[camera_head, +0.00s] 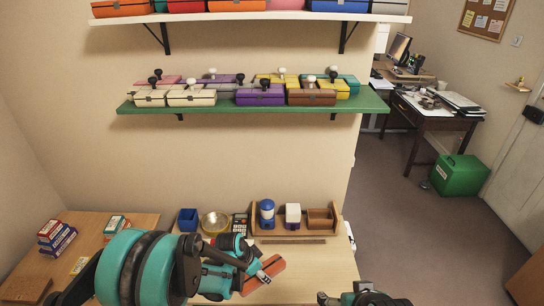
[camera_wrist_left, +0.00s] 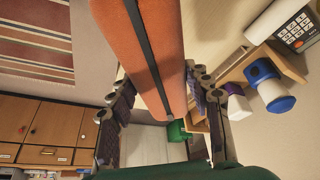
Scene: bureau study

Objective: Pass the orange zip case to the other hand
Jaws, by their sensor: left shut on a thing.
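The orange zip case (camera_head: 270,275) is held in front of me above the desk in the head view. It fills the upper middle of the left wrist view (camera_wrist_left: 147,45), with a dark zip line running along it. My left gripper (camera_head: 252,270) is shut on the case, with one finger on each side of it in the left wrist view (camera_wrist_left: 163,95). My arm hides part of the case in the head view. My right gripper (camera_head: 362,298) shows only partly at the bottom edge, to the right of the case and apart from it. Its fingers are not clear.
Small boxes (camera_head: 57,237) lie at left. A green shelf (camera_head: 372,101) with several cases hangs above.

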